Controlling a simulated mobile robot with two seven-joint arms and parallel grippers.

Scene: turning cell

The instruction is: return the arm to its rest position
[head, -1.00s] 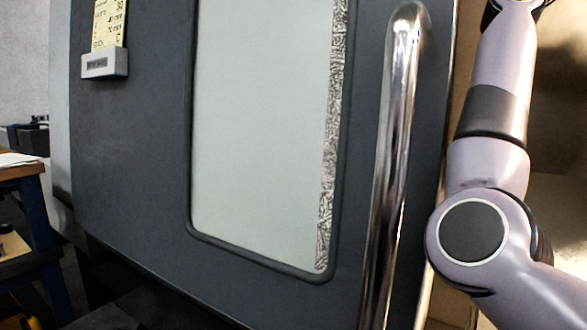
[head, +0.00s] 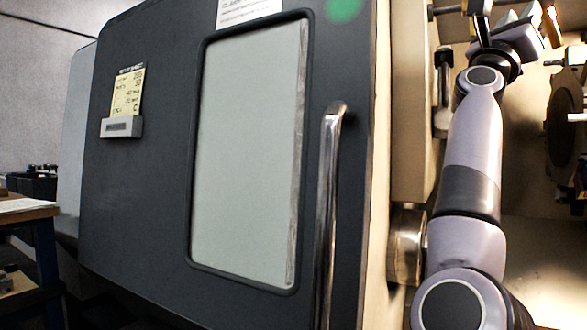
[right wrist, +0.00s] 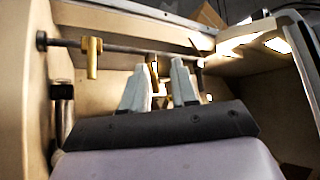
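My right arm reaches into the lathe's open work space at the right of the head view. Its gripper (head: 514,20) is at the top right, partly cut off and cluttered by parts behind it. In the right wrist view the two pale fingers (right wrist: 159,68) stand apart with a gap between them. A brass-coloured fitting shows in that gap and seems to be behind the fingers. I see nothing held. My left gripper is in neither view.
The dark machine door (head: 150,190) with its pale window (head: 245,150) and chrome handle (head: 327,200) stands left of my arm. A round dark chuck-like part (head: 564,115) is at the right. A rod (right wrist: 120,47) with brass fittings (right wrist: 92,58) crosses beyond the gripper. A table (head: 25,212) stands far left.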

